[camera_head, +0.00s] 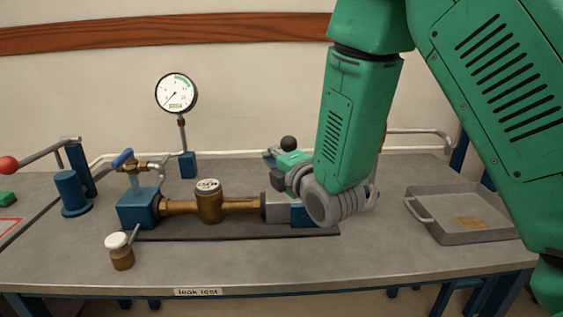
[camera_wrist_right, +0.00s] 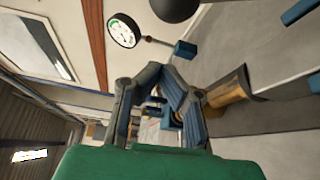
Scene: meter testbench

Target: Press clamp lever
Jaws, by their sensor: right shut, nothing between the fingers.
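A black ball knob (camera_head: 289,143), seemingly on the clamp lever, stands up behind my right gripper at the right end of the meter line. In the right wrist view a dark ball (camera_wrist_right: 176,8) shows at the top edge, apart from the fingers. The lever's arm is mostly hidden by my wrist. My right gripper (camera_head: 278,182) is shut and empty, just in front of and below the knob, above the grey clamp block (camera_head: 281,209). Its fingers (camera_wrist_right: 152,84) show in the wrist view. The brass meter (camera_head: 208,203) lies in line between the blue block (camera_head: 138,210) and the clamp block. My left gripper is out of view.
A pressure gauge (camera_head: 176,93) stands behind the meter. A blue-handled valve (camera_head: 122,159) and a white-capped brass bottle (camera_head: 120,252) are at left. A red-knobbed lever (camera_head: 9,165) is at far left. A metal tray (camera_head: 450,235) sits right.

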